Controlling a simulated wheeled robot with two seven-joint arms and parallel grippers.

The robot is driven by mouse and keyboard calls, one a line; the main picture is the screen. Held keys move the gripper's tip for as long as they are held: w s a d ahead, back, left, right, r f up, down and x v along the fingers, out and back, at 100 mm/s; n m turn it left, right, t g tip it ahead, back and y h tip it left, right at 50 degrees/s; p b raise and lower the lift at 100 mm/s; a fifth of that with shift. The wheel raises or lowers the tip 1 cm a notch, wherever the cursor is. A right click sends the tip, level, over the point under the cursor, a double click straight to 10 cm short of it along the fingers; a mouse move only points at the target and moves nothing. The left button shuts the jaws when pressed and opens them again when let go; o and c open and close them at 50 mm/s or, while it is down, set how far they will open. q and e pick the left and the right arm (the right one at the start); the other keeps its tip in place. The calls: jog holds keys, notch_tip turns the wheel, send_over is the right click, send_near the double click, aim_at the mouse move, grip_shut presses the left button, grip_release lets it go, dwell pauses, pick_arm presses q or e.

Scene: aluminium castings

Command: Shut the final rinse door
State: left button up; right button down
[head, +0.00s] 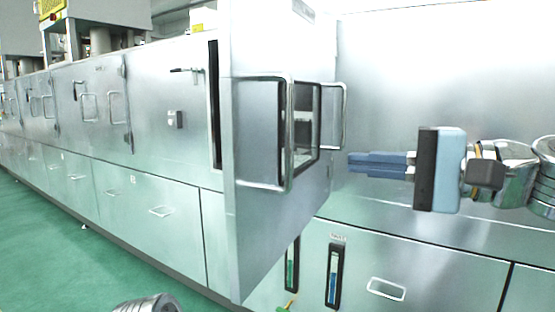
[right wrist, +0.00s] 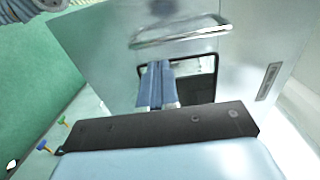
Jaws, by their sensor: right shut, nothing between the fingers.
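A metal door (head: 262,225) stands open, swung out from the long washing machine. It has a dark window (head: 302,122) and a bar handle (head: 289,150) on the face toward me; another bar (head: 345,118) shows at its right side. A label on it is too small to read. My right gripper (head: 350,163) is shut and empty, just right of the door, its blue fingers pointing left. In the right wrist view the fingers (right wrist: 158,66) overlap the window (right wrist: 195,82), below a bar handle (right wrist: 180,33); I cannot tell whether they touch the door. My left gripper is out of view.
The machine front (head: 150,110) runs off to the left with other doors and handles. Lower panels (head: 400,265) with a handle and two gauges (head: 334,275) lie below my right arm. The green floor (head: 60,235) is clear at the left.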

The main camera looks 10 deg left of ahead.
aim_at(248, 139)
jog(key=s+r+n, duration=0.1)
jog(key=s+r, duration=0.2)
jog(key=s, duration=0.1)
jog(key=shift+g+y, duration=0.3)
jog(key=shift+g, duration=0.1)
jog(key=p+x, duration=0.1)
jog(key=x, duration=0.3)
jog(key=p+x, duration=0.1)
jog(key=x, duration=0.3)
jog(key=p+x, duration=0.1)
jog(key=x, duration=0.4)
jog(key=shift+w+d+f+p, duration=0.15)
jog(key=shift+w+p, duration=0.2)
jog(key=shift+w+a+f, duration=0.1)
jog(key=shift+w+a, duration=0.05)
jog(key=shift+a, duration=0.35)
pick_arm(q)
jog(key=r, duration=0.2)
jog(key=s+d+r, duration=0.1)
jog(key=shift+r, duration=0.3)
